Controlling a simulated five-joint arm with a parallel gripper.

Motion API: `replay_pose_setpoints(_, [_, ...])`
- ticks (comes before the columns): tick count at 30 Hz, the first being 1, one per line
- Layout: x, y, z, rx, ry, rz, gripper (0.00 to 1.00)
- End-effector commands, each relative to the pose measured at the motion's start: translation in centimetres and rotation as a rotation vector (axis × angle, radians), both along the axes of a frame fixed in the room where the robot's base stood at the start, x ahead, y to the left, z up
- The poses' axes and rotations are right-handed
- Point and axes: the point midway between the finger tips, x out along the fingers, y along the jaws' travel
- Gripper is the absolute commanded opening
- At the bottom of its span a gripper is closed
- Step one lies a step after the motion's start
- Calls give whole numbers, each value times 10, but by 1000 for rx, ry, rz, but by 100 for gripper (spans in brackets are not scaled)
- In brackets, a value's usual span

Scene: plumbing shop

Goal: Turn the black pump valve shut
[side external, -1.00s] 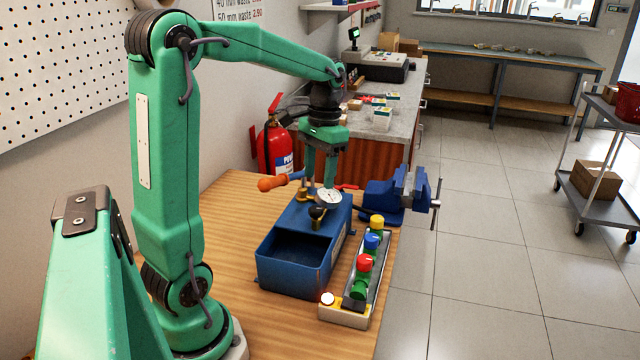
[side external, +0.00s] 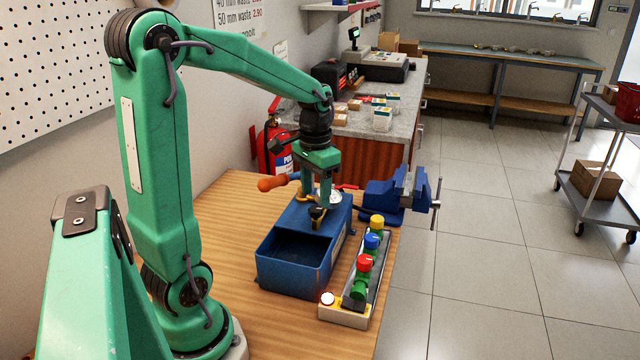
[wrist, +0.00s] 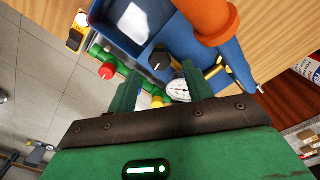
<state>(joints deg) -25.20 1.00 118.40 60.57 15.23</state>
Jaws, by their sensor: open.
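The blue pump (side external: 290,262) stands on the wooden bench, with an open tank at its near end. The black pump valve (side external: 317,212) is a round black knob on its top deck; it also shows in the wrist view (wrist: 160,57). My gripper (side external: 316,199) points down over the deck beside the valve. In the wrist view my gripper (wrist: 158,71) is open, its fingers apart with the knob showing between and beyond their tips. Nothing is held. I cannot tell whether a finger touches the knob. A white dial gauge (wrist: 178,90) sits close to the right finger.
The pump's orange-handled lever (side external: 273,183) sticks out left behind my gripper. Right of the pump stands a rack of green valves with red, blue and yellow knobs (side external: 371,242). A blue vise (side external: 400,190) is behind it. Bare bench lies left of the pump.

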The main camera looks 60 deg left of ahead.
Motion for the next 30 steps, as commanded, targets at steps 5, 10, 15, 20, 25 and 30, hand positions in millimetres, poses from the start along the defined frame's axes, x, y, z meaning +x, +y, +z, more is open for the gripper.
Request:
replay_pose_setpoints(5, [0, 0, -22, -2, 3, 0, 51])
replay_pose_setpoints(10, [0, 0, -35, -2, 3, 0, 51])
replay_pose_setpoints(15, [0, 0, -38, 0, 0, 0, 51])
replay_pose_setpoints(20, [0, 0, -38, 0, 0, 0, 51])
replay_pose_setpoints(25, [0, 0, -38, 0, 0, 0, 25])
replay_pose_setpoints(30, [0, 0, -38, 0, 0, 0, 6])
